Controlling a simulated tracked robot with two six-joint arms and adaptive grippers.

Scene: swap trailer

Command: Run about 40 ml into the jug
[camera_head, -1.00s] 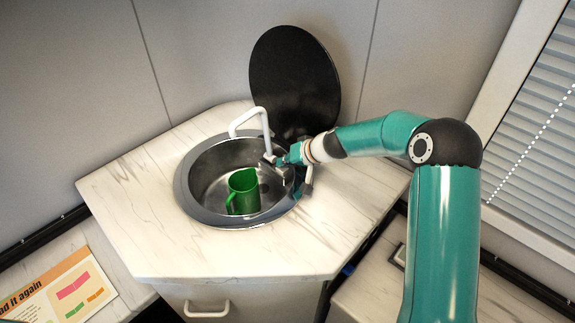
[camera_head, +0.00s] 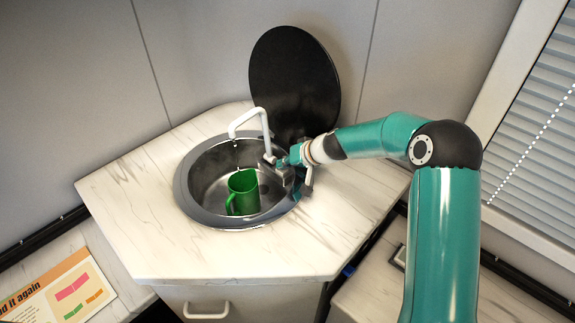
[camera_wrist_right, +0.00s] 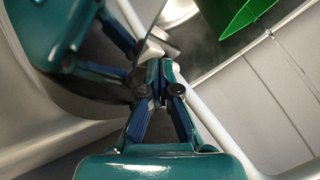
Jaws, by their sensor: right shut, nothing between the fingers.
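The green jug (camera_head: 243,192) stands upright in the round steel sink (camera_head: 204,180), its handle to the left; part of it also shows in the wrist view (camera_wrist_right: 238,18). The white tap (camera_head: 250,114) arches over the sink. Small pale drops of water (camera_head: 237,155) hang in a broken line between its spout and the jug. The level inside the jug cannot be seen. My right gripper (camera_head: 285,161) is shut and empty at the tap's base, by the lever. In the wrist view its closed fingertips (camera_wrist_right: 155,68) are close to the white tap parts; contact is unclear. My left gripper is not in view.
A round black lid (camera_head: 294,80) stands raised behind the sink. The pale marbled counter (camera_head: 140,215) is clear around it. A printed card (camera_head: 60,290) lies at lower left. A wall and a window blind (camera_head: 535,140) bound the space.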

